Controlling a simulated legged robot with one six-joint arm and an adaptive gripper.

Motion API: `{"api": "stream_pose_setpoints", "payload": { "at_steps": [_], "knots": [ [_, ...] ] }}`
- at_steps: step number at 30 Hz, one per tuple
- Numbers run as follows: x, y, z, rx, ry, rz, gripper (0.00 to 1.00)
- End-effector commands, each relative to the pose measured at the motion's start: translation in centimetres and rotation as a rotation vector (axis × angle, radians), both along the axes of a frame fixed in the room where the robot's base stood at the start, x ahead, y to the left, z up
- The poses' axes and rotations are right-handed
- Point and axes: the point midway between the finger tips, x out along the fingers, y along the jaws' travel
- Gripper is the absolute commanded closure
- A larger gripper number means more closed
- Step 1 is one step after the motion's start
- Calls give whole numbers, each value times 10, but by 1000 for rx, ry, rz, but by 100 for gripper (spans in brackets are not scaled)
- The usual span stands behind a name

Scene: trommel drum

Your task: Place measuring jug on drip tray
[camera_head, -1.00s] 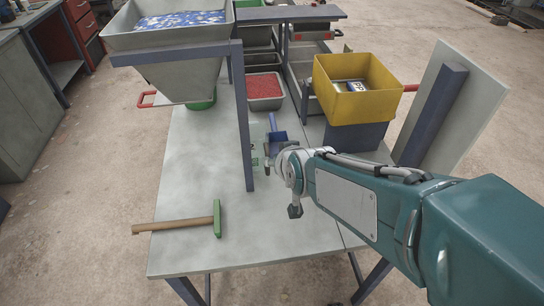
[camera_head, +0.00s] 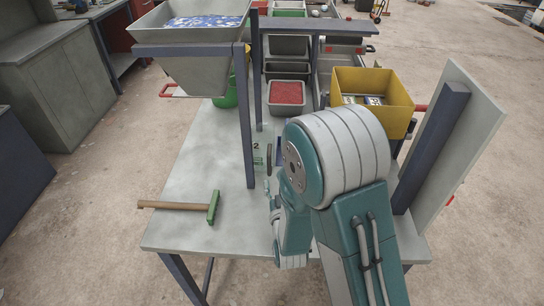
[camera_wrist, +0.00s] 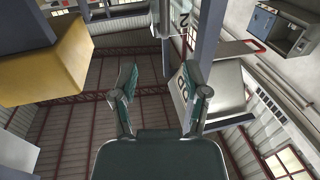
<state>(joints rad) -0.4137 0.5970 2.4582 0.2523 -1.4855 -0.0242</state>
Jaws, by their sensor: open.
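A clear vessel with a "2" mark, which looks like the measuring jug (camera_head: 257,158), stands on the grey table beside the hopper's front post. The post and my arm partly hide it in the head view. The wrist view shows a marked clear part of it (camera_wrist: 182,20) at the top edge, beyond my fingertips. My gripper (camera_wrist: 160,72) is open, with nothing between its fingers. In the head view my arm largely hides the gripper, close to the jug. I cannot tell which thing is the drip tray; a grey tray (camera_head: 271,111) of red granules sits farther back.
A hopper (camera_head: 193,68) stands over the table's left side on blue posts. A hammer (camera_head: 212,207) lies at front left. A yellow bin (camera_head: 372,101) and an upright panel (camera_head: 463,150) stand at right. The table's left middle (camera_head: 195,165) is clear.

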Motion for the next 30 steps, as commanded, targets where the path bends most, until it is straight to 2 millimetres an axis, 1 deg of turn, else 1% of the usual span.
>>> {"api": "stream_pose_setpoints", "payload": {
  "at_steps": [9, 14, 22, 25, 30],
  "knots": [
    [46, 5, 0, 4, -3, -1, 40],
    [58, 4, 1, 5, -2, -1, 40],
    [96, 16, -4, 4, -3, -1, 40],
    [103, 17, -3, 3, -2, 0, 40],
    [105, 17, -3, 3, -1, 0, 40]
  ]
}}
